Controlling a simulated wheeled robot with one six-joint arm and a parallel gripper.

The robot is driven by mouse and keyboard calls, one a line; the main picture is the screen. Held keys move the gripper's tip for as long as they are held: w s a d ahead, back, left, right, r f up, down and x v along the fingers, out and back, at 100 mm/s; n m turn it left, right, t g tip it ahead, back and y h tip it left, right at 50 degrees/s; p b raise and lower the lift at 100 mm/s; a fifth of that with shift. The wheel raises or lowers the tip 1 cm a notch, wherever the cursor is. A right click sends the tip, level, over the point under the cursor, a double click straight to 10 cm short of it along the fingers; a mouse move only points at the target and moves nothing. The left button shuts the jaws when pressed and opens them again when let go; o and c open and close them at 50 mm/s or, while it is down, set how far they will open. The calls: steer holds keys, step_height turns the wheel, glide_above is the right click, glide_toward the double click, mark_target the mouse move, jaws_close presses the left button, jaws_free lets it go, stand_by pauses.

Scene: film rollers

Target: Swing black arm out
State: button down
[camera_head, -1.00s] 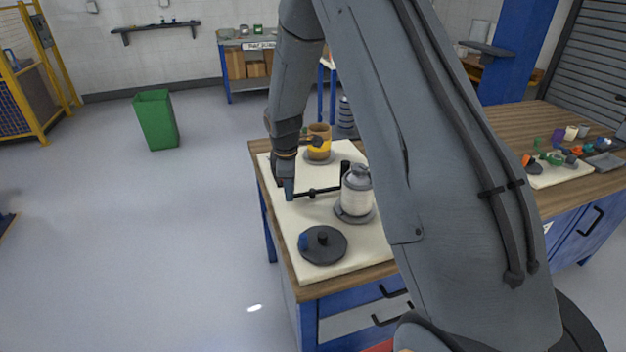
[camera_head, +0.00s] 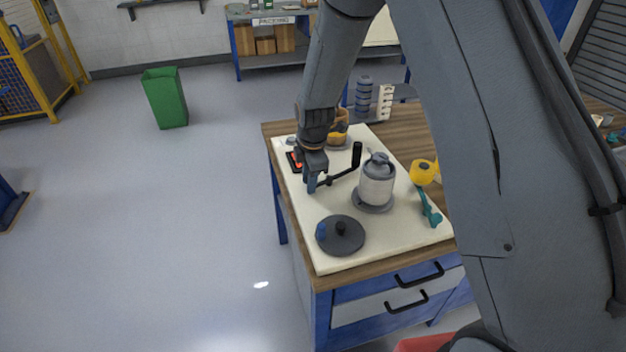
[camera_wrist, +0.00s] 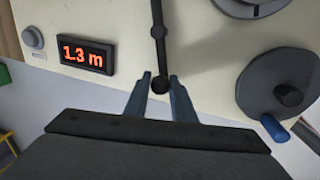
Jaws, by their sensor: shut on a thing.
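The thin black arm (camera_head: 341,177) reaches over the cream board (camera_head: 390,243) from the upright black post (camera_head: 357,155) toward the left. In the head view my gripper (camera_head: 312,188) is at its free left end. In the wrist view the arm (camera_wrist: 157,32) runs down from the top edge to a round dark end (camera_wrist: 160,85). The fingers of my gripper (camera_wrist: 160,92) are on both sides of this end, shut on it. A white roll with a grey top (camera_head: 376,187) stands right of the arm on a grey round base.
A dark disc (camera_head: 345,239) with a blue knob lies in front. A display (camera_wrist: 83,56) reads 1.3 m.

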steer(key=shift+s, duration=0.1)
steer(key=c, duration=1.5)
jaws_free()
steer(key=shift+r, duration=0.1)
steer(key=shift+s+d+r+b, duration=0.1)
steer(key=shift+s+r+b, duration=0.2)
steer(key=shift+r, duration=0.95)
steer(key=shift+s+r+b, duration=0.2)
steer(key=shift+r+b, duration=0.25)
steer(key=shift+r, duration=0.8)
steer(key=shift+s+d+r+b, duration=0.1)
steer(key=shift+s+r+b, duration=0.2)
steer(key=shift+r, duration=0.95)
steer(key=s+d+r+m, duration=0.1)
steer(key=s+d+m, duration=0.3)
steer(key=s+m, duration=0.3)
steer(key=s+d+r+m, duration=0.1)
steer(key=s+d+m, duration=0.4)
steer(key=s+m, duration=0.2)
steer(key=s+d+r+m, duration=0.1)
steer(key=s+d+m, duration=0.3)
steer(key=s, duration=0.5)
steer(key=shift+s+d+r+m+g+h, duration=0.15)
steer(key=shift+s+m+g, duration=0.05)
steer(key=shift+m, duration=0.5)
steer(key=shift+s+d+r+m+g+h, duration=0.1)
steer(key=shift+s+m+g+h, duration=0.1)
steer(key=shift+m, duration=0.5)
steer(key=shift+w, duration=0.1)
